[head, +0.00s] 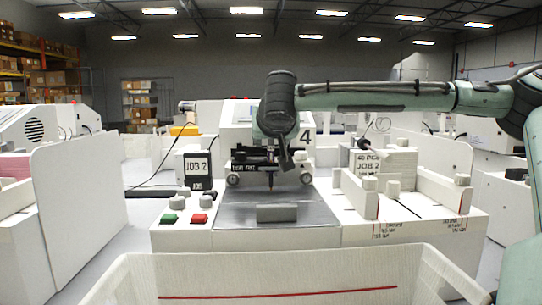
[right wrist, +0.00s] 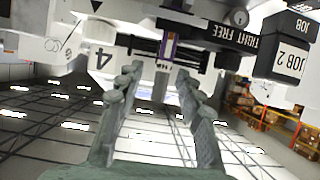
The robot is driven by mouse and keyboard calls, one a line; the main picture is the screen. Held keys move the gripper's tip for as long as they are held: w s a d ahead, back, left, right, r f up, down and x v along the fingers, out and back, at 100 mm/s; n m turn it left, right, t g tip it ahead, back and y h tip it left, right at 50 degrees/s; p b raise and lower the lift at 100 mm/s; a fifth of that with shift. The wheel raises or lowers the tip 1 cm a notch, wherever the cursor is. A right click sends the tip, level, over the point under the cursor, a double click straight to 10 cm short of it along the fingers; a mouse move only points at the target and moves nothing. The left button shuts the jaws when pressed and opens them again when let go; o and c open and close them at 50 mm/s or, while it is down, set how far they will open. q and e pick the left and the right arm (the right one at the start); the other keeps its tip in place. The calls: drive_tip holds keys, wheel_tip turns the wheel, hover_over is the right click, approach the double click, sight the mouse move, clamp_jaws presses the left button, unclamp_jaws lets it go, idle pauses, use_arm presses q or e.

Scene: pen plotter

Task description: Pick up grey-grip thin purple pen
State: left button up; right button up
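A narrow purple piece (right wrist: 169,47), which looks like the thin purple pen, sits upright in the plotter's dark carriage in the right wrist view, which is upside down. Its grey grip is not clear to me. In the head view a dark tip (head: 270,181) hangs below the carriage (head: 252,158). My right gripper (head: 287,158) is in front of the plotter at carriage height, partly covering the carriage's right side. In the right wrist view my right gripper (right wrist: 158,78) is open, with its two fingers apart on either side of the purple piece's line and nothing gripped. My left gripper is not in view.
The plotter's grey bed (head: 320,205) holds a grey block (head: 277,213). Green and red buttons (head: 200,218) and a JOB 2 box (head: 197,167) stand left. A white bin (head: 200,273) is in front.

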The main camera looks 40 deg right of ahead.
clamp_jaws()
drive_tip(key=shift+r, duration=0.1)
